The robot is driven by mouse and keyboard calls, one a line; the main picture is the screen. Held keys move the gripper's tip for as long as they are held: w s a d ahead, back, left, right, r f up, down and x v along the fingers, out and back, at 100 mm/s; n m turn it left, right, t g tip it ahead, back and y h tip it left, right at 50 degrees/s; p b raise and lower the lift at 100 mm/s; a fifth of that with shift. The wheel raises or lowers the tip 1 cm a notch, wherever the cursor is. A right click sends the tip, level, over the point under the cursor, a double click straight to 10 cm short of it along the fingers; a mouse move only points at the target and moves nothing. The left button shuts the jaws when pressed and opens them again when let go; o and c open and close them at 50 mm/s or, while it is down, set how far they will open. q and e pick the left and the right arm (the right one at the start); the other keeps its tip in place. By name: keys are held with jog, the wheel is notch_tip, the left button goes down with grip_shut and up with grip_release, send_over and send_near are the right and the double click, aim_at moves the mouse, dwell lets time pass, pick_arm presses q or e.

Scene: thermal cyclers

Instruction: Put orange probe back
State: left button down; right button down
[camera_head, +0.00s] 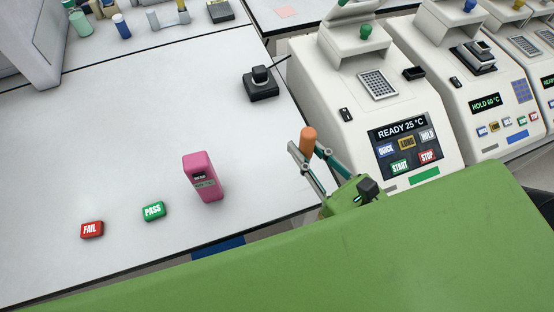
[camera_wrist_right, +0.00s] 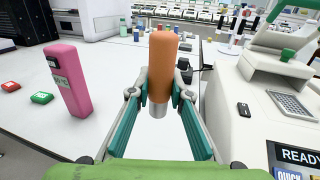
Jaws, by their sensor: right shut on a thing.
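The orange probe (camera_head: 308,140) is upright in my right gripper (camera_head: 306,150), above the table's right edge beside the first thermal cycler. In the right wrist view the probe (camera_wrist_right: 163,65) has a thick orange body and a metallic lower end, with the teal fingers (camera_wrist_right: 160,92) closed on its sides. A pink handheld meter (camera_head: 201,177) with a small display stands upright on the table, left of the gripper; it also shows in the wrist view (camera_wrist_right: 70,80). A small black dock (camera_head: 261,86) with a cable sits farther back on the table. My left gripper is out of view.
Red FAIL (camera_head: 92,229) and green PASS (camera_head: 153,211) buttons lie on the table (camera_head: 110,150). The first thermal cycler (camera_head: 335,85), reading READY 25 °C, stands close right of the gripper with its lid raised. More cyclers stand beyond. The table's middle is clear.

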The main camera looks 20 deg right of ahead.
jog(key=w+a+f+b, duration=0.1)
jog(key=f, duration=0.1)
jog(key=w+a+f+b, duration=0.1)
jog(key=a+f, duration=0.1)
jog(key=w+a+f+b, duration=0.1)
jog(key=w+f, duration=0.1)
jog(key=shift+w+a+f, duration=0.1)
jog(key=shift+a+f, duration=0.1)
jog(key=shift+f, duration=0.1)
notch_tip(320, 180, down, 3)
jog(key=b, duration=0.3)
jog(key=shift+f+b, duration=0.5)
jog(key=shift+f, duration=0.1)
jog(key=c, duration=1.9)
grip_release()
